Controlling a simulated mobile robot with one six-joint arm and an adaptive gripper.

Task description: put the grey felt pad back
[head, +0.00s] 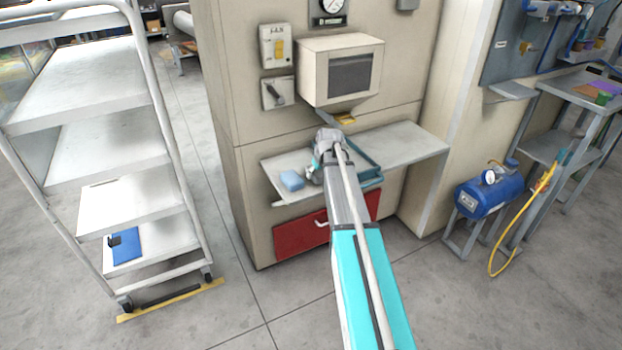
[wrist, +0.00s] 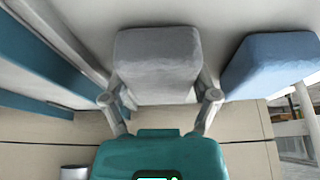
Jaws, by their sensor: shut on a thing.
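The grey felt pad (wrist: 157,62) is between the two fingers of my gripper (wrist: 161,88), which is shut on it. In the head view my gripper (head: 314,174) is low over the left part of the white ledge (head: 412,144), mostly hidden behind my arm. The pad cannot be made out clearly there. I cannot tell whether the pad touches the ledge. A light blue block (head: 291,180) lies on the ledge just left of my gripper. It also shows close at the right in the wrist view (wrist: 272,66).
A teal-edged tray (head: 371,183) is on the ledge right of my gripper, its blue-teal side (wrist: 40,55) at the left in the wrist view. A screen box (head: 312,72) overhangs the ledge. A red drawer (head: 292,240) is below. A shelf rack (head: 90,165) stands left.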

